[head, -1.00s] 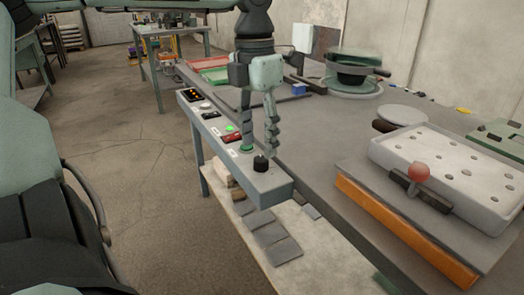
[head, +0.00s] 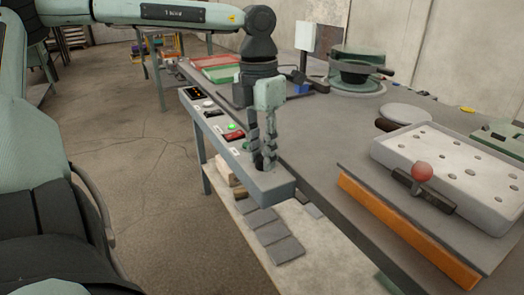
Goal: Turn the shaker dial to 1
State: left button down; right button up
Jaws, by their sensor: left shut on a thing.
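The control box (head: 265,190) is a long grey panel along the table's near-left edge. The black shaker dial (head: 259,161) stands at the near end of this panel, mostly hidden by the fingers. My left gripper (head: 263,164) points down from above with its fingers around the dial, shut on it. The dial's mark and any numbers around it cannot be read here. My right gripper is not in view.
A lit green button (head: 231,126), a red switch (head: 234,135) and a small display (head: 193,92) sit farther along the panel. A white perforated tray (head: 450,160) with a red-knobbed lever (head: 422,171) stands at right.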

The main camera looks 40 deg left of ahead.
pick_arm(q)
jog(key=shift+m, duration=0.4)
jog(key=shift+w+m+b, duration=0.1)
jog(key=shift+m+b, duration=0.45)
jog(key=shift+m, duration=0.05)
jog(key=shift+m+b, duration=0.45)
jog(key=shift+m, duration=0.75)
jog(key=m, duration=0.3)
jog(key=shift+b, duration=0.3)
jog(key=shift+m, duration=0.7)
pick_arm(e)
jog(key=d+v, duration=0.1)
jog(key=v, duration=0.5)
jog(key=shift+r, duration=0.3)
pick_arm(q)
jog(key=c, duration=1.2)
grip_release()
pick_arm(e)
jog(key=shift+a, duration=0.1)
